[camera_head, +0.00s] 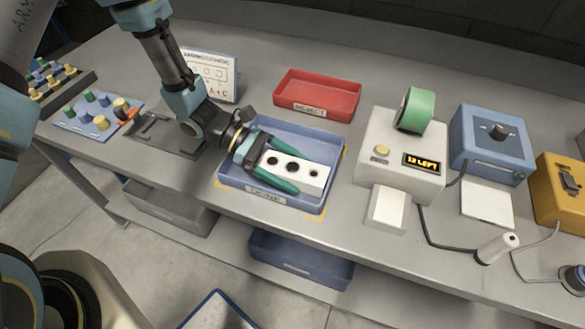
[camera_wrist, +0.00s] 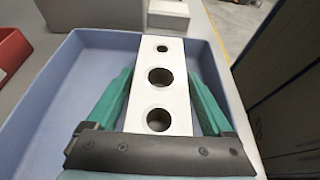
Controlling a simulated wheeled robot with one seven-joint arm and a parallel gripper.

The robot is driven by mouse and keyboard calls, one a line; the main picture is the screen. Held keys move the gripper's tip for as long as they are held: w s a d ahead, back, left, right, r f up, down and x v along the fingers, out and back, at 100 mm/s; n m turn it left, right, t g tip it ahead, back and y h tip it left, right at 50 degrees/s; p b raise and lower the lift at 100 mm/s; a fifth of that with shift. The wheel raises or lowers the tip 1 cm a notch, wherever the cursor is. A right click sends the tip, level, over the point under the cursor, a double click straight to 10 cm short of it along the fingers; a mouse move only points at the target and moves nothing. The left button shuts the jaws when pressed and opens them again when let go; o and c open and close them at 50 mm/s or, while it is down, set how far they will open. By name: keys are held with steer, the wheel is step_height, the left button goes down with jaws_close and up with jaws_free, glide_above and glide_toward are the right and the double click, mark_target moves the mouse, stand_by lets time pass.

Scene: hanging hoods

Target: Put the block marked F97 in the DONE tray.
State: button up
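A white block (camera_head: 300,169) with three round holes in its top is inside the blue tray (camera_head: 333,181); any mark on it is hidden or too small to read. The tray's front label is blurred. My gripper (camera_head: 288,172) reaches into the tray from the left, its green fingers along the block's two long sides.
A red REJECT tray (camera_head: 318,92) stands behind the blue tray. To the right are a white machine (camera_head: 400,150) with green tape (camera_head: 416,110), a blue box (camera_head: 490,145) and a yellow device (camera_head: 562,190). A knob board (camera_head: 98,115) and a dark fixture (camera_head: 165,135) are at left.

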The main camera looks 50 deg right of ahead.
steer(key=shift+o, duration=0.9)
steer(key=b+v, duration=0.4)
steer(key=v, duration=0.6)
steer(key=shift+w, duration=0.2)
steer(key=shift+v, duration=0.85)
steer(key=shift+w+a+r, duration=0.15)
steer(key=shift+a, duration=0.15)
steer(key=w+a+r+m+t+y, duration=0.1)
steer(key=w+a+r+t, duration=0.2)
steer(key=a, duration=0.8)
steer(key=w+a+r+m+t+y, duration=0.1)
steer(key=w+a+t, duration=0.5)
steer(key=a, duration=0.6)
steer(key=w+a+r+m+t+y, duration=0.2)
steer(key=w+a+r+t, duration=0.2)
steer(key=w+a, duration=0.3)
steer(key=a+t, duration=0.1)
steer(key=a, duration=0.4)
steer(key=shift+w+r+m, duration=0.3)
steer(key=shift+r+m, duration=0.05)
steer(key=shift+m, duration=0.05)
